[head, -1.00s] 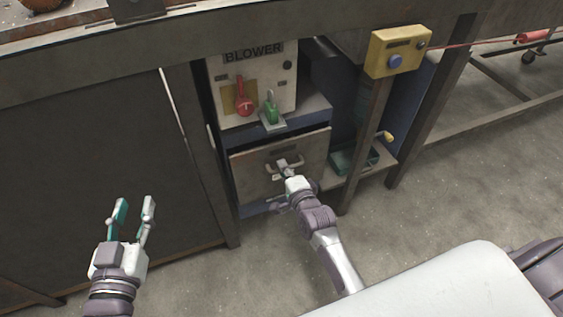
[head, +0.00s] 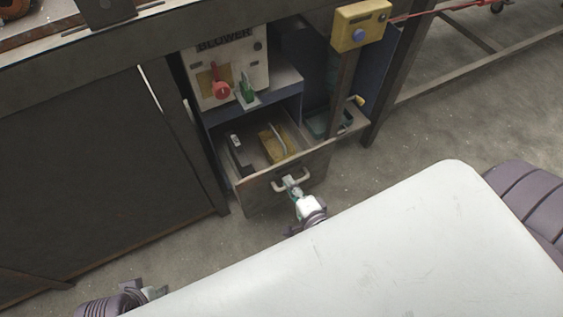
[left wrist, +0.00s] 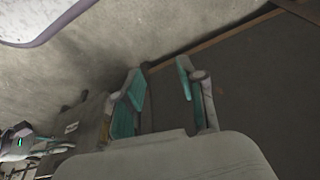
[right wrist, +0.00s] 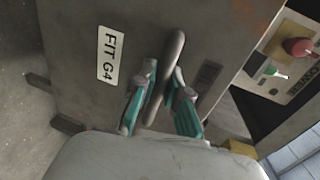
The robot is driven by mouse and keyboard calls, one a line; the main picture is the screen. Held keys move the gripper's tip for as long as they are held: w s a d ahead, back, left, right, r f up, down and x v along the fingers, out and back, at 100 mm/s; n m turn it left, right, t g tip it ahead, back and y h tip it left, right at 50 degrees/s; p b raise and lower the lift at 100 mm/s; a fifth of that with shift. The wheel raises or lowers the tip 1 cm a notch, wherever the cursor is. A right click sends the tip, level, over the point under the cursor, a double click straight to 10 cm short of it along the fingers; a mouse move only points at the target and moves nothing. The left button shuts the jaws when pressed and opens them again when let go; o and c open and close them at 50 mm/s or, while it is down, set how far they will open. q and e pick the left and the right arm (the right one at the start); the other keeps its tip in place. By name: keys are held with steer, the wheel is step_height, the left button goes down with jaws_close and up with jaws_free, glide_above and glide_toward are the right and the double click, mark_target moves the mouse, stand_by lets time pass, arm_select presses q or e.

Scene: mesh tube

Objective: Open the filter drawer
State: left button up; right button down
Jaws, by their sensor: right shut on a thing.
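The filter drawer is pulled out, and its grey front panel (head: 258,191) stands clear of the cabinet. Inside lie a yellow block with a grey handle (head: 270,147) and a dark narrow item (head: 238,154). My right gripper (head: 291,184) is at the drawer's bar handle (head: 304,176). In the right wrist view its teal fingers (right wrist: 162,88) sit on either side of the handle (right wrist: 174,48), closed on it. The drawer front (right wrist: 75,70) bears a "FIT G4" label (right wrist: 108,57). My left gripper (left wrist: 159,82) is open and empty; the head view barely shows it.
Above the drawer is the BLOWER panel (head: 243,68) with a red knob (head: 221,90) and a green lever (head: 246,92). A yellow button box (head: 361,25) on a post stands right of it. Concrete floor (head: 430,128) lies open at the right.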

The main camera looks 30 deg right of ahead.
arm_select(q)
step_height(320, 180, down, 10)
steer(key=p, duration=0.2)
steer(key=shift+w+r+g, duration=0.2)
steer(key=shift+r+g, duration=0.05)
steer(key=shift+g, duration=0.05)
arm_select(e)
steer(key=f+v, duration=0.2)
steer(key=v, duration=0.9)
steer(key=shift+s, duration=0.15)
arm_select(q)
steer(key=shift+d, duration=0.1)
arm_select(e)
steer(key=shift+f, duration=0.15)
steer(key=c, duration=1.4)
jaws_free()
steer(key=shift+c, duration=0.2)
steer(key=v, duration=1.2)
